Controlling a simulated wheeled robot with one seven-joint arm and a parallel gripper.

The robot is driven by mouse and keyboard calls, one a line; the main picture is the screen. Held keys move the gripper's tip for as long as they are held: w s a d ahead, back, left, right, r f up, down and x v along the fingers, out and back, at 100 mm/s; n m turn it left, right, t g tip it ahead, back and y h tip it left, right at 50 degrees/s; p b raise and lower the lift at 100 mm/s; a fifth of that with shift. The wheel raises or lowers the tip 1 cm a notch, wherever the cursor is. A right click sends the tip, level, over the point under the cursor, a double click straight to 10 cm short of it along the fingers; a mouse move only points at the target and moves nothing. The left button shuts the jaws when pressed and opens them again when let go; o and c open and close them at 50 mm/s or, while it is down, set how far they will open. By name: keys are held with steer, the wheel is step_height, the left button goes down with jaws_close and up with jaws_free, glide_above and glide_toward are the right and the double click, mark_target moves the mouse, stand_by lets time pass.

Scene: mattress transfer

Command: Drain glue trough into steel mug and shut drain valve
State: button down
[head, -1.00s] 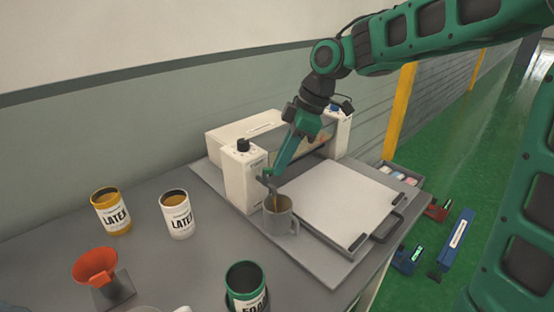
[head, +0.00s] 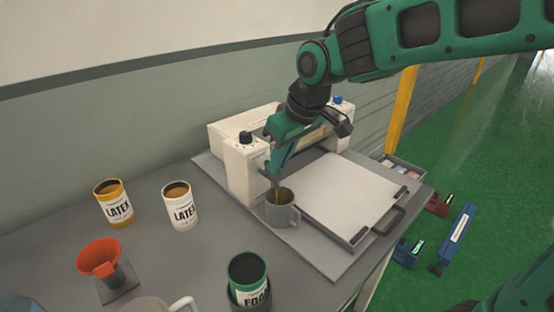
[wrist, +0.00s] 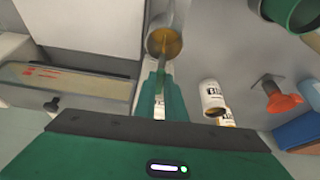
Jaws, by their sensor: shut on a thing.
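A white machine (head: 248,170) stands on the table, with the glue trough (wrist: 65,78) between its two end housings; my arm partly hides it in the head view. The grey steel mug (head: 283,214) stands upright beside the near housing, under the drain. An amber stream (head: 276,194) runs down into it, and amber glue (wrist: 166,44) shows inside the mug in the wrist view. My gripper (head: 271,172) is just above the mug at the drain. It is shut on the drain valve's handle, which is mostly hidden between the fingers (wrist: 162,82).
A white sheet bed (head: 345,195) lies right of the mug. Two latex cans (head: 115,205) (head: 181,208), an orange funnel (head: 98,258) and a green-rimmed can (head: 248,280) stand left and in front. A blue-knobbed housing (head: 340,120) is behind my arm.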

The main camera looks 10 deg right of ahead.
steer(key=shift+s+f+m, duration=0.1)
steer(key=shift+s+m, duration=0.1)
steer(key=shift+m, duration=0.1)
stand_by(0.4)
steer(key=c, duration=2.1)
jaws_free()
steer(key=v, duration=1)
steer(key=shift+r, duration=0.4)
steer(key=shift+a, duration=0.1)
steer(key=s+d+f+m+g+h, duration=0.1)
steer(key=s+d+f+m, duration=0.25)
steer(key=d, duration=0.45)
steer(key=s+d+f+m+h, duration=0.1)
steer(key=s+d+f+m, duration=0.25)
steer(key=d, duration=0.45)
steer(key=s+d+f+m+g+h, duration=0.1)
steer(key=s+d+f+m, duration=0.1)
steer(key=s+d+f, duration=0.45)
steer(key=s+d+f+m+g, duration=0.1)
steer(key=s+d+f+m, duration=0.2)
steer(key=s+d, duration=0.3)
steer(key=shift+s+d+f+m+g, duration=0.15)
steer(key=shift+s+d+m+g, duration=0.3)
steer(key=shift+s, duration=0.5)
